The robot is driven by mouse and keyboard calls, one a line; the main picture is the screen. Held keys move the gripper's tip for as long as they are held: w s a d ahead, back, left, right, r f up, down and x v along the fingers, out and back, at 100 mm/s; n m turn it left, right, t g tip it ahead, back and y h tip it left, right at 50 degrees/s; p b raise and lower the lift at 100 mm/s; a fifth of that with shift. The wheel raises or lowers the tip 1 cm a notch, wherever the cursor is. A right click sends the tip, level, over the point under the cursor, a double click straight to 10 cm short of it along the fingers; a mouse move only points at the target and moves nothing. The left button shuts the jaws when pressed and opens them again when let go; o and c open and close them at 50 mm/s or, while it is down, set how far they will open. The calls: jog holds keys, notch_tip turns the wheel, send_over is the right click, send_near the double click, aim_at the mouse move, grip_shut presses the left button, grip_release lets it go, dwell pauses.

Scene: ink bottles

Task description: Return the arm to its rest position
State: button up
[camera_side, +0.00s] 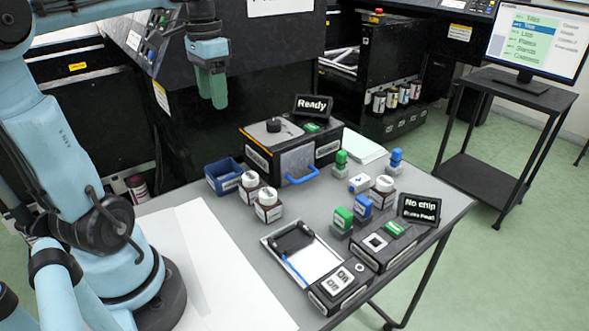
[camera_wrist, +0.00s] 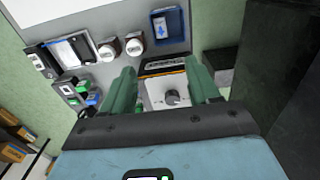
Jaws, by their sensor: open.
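My gripper (camera_side: 212,88) has green fingers and hangs high above the back left of the grey table (camera_side: 330,208), in the side view. In the wrist view its fingers (camera_wrist: 164,92) stand apart with nothing held between them. Below and between them shows the black and grey machine with a round knob (camera_wrist: 172,97). The same machine (camera_side: 296,160) stands on the table in the side view, clear of the gripper. A small "Ready" display (camera_side: 313,107) is on top of it.
White-capped bottles (camera_side: 267,205) and a blue tray (camera_side: 223,177) stand near the machine. Green and blue stamps (camera_side: 343,217), a "No chip" display (camera_side: 419,209), a clipboard-like tray (camera_side: 300,252) and a switch box (camera_side: 338,288) fill the right and front. A monitor (camera_side: 540,40) stands on a side cart.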

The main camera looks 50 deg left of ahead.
jog(key=w+d+f+t, duration=0.1)
jog(key=d+f+t, duration=0.2)
jog(key=d, duration=0.7)
jog(key=w+d+f+t, duration=0.1)
jog(key=d+f+t, duration=0.3)
jog(key=d, duration=0.5)
notch_tip(320, 180, down, 2)
jog(key=shift+d+f, duration=0.15)
jog(key=shift+d, duration=0.25)
